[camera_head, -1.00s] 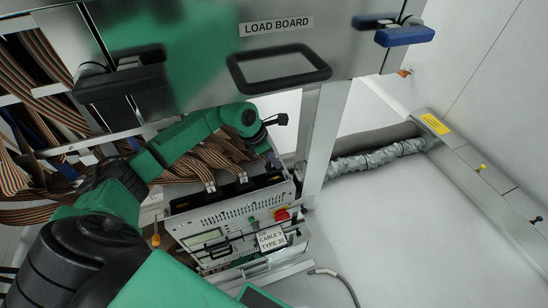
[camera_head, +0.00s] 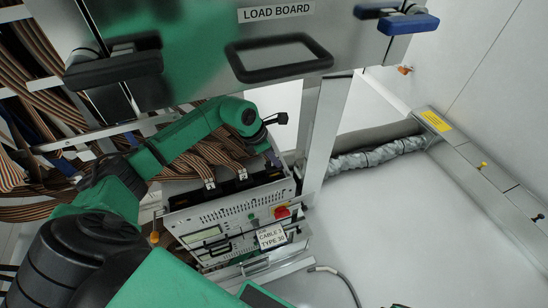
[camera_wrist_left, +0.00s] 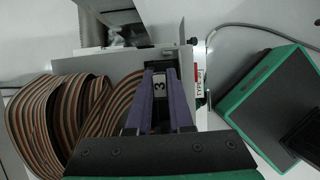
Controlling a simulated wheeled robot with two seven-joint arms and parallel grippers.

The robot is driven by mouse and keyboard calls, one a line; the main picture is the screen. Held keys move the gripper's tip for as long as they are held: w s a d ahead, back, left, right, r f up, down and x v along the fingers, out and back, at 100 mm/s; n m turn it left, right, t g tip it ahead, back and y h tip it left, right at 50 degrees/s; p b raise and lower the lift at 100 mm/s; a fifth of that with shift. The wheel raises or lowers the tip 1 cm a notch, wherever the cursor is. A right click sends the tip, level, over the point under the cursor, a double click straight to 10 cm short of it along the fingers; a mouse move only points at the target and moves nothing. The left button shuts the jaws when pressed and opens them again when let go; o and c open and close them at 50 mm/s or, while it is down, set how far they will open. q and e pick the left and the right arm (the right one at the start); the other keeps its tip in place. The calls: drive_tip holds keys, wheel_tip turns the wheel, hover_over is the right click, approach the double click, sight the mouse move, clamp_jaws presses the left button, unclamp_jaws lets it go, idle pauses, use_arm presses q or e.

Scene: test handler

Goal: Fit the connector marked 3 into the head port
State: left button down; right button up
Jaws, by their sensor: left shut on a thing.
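My left gripper (camera_head: 273,158) is small in the head view, at the upper right end of the grey box with several ribbon cables. In the left wrist view its purple fingers (camera_wrist_left: 159,98) are shut on the connector marked 3 (camera_wrist_left: 158,88), whose white label faces the camera. A wide striped ribbon cable (camera_wrist_left: 98,110) lies left of the fingers. The connector is hard to make out in the head view. I cannot make out the head port or whether the connector touches anything. My right gripper is not in view.
The grey box (camera_head: 225,213) has a red button (camera_head: 282,212) and a tag reading CABLE 3 TYPE 30 (camera_head: 271,237). The load board panel (camera_head: 200,60) with its black handle hangs above. A metal post (camera_head: 325,135) stands close right of the gripper.

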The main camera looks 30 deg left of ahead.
use_arm(q)
drive_tip(key=shift+f, duration=0.2)
idle(0.7)
drive_tip(key=shift+f+b, duration=0.35)
drive_tip(key=shift+b, duration=0.1)
drive_tip(key=shift+f+b, duration=0.55)
drive_tip(key=shift+f, duration=0.15)
drive_tip(key=c, duration=0.7)
unclamp_jaws()
drive_tip(key=shift+c, duration=0.2)
drive_tip(key=shift+r, duration=0.1)
drive_tip(key=p+v, duration=0.2)
drive_tip(key=v, duration=1.2)
drive_tip(key=shift+s+a+r, duration=0.1)
drive_tip(key=shift+s, duration=0.05)
